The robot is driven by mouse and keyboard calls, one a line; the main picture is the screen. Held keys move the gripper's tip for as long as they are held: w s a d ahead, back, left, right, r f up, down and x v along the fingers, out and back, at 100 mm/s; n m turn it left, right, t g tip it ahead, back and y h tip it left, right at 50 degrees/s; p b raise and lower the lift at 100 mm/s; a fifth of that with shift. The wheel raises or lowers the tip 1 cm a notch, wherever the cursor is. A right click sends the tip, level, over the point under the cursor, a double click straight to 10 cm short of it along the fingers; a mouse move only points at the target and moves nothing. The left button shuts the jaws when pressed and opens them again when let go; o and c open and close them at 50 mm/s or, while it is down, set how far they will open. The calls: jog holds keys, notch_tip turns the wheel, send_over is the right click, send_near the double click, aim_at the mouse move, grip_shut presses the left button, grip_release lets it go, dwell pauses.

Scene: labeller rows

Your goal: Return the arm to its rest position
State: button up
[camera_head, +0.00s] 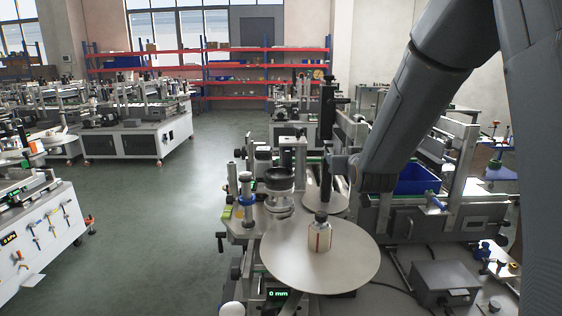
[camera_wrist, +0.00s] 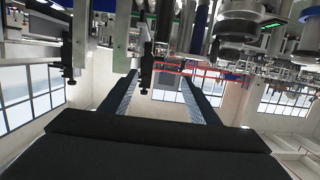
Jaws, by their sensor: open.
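My grey arm (camera_head: 405,110) reaches from the upper right of the head view down over the labelling machine, and its wrist end is near the machine's dark vertical post. My gripper (camera_wrist: 158,78) shows in the wrist view as two dark fingers spread apart, with nothing held between them. In the head view I cannot clearly make out the fingers. A small bottle with a dark cap (camera_head: 320,236) stands upright on the round metal plate (camera_head: 350,272), apart from my arm.
A labelling machine with posts and a black-rimmed cup (camera_head: 278,180) stands close around my wrist. A blue bin (camera_head: 417,179) is right of it. Red and blue shelves (camera_head: 235,70) line the back wall. The green floor (camera_head: 165,215) at left is clear.

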jog(key=s+f+g+b, duration=0.2)
jog(key=s+f+g, duration=0.1)
jog(key=s+f, duration=0.4)
jog(key=s+f+g+b, duration=0.2)
jog(key=s+f+g, duration=0.2)
jog(key=s+f, duration=0.4)
jog(key=s+f+g+b, duration=0.2)
jog(key=s+f+g, duration=0.1)
jog(key=s+f, duration=0.4)
jog(key=shift+s+d+f+g+b, duration=0.3)
jog(key=shift+s+f+g, duration=0.1)
jog(key=shift+s, duration=0.35)
jog(key=s+f+g+b, duration=0.1)
jog(key=s+f+g, duration=0.2)
jog(key=s, duration=0.7)
jog(key=shift+s+f+g+b, duration=0.2)
jog(key=shift+f+g+b, duration=0.1)
jog(key=shift+d, duration=0.1)
